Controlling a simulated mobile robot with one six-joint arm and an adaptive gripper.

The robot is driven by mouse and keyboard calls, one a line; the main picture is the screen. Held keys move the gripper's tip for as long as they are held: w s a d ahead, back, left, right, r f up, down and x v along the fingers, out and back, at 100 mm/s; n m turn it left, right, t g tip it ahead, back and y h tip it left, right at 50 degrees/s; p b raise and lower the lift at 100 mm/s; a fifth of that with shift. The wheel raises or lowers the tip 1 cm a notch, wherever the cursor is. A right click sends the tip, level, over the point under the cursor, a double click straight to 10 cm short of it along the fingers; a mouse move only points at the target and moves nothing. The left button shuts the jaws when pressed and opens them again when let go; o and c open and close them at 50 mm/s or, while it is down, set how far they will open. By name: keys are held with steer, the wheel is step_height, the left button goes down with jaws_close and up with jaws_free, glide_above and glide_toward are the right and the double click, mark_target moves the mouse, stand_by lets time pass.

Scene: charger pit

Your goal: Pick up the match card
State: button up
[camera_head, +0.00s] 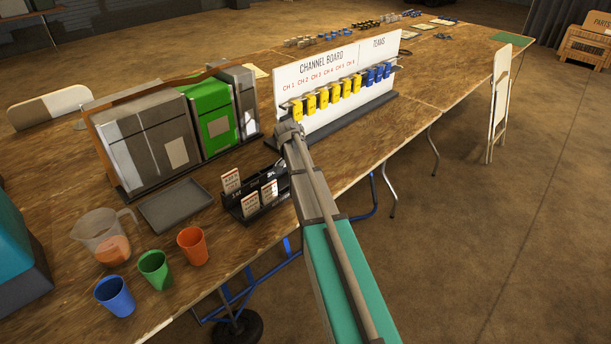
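Three small white cards with red print stand upright in a black card rack (262,212) near the front edge of the wooden table: a left card (231,181), a front card (250,204) and a right card (269,193). Their print is too small to read, so I cannot tell which is the match card. My arm reaches in from the lower right, past the rack's right side. Its grey end, with my gripper (287,131), is above and behind the rack, near the channel board. The fingers cannot be made out. No card is seen at the arm's end.
The channel board (322,66) with yellow and blue tags stands behind. Grey and green cases (212,116) and an empty grey tray (176,206) are left of the rack. A jug (105,236) and blue, green and orange cups (193,246) stand front left.

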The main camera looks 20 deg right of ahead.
stand_by(0.5)
jaws_close()
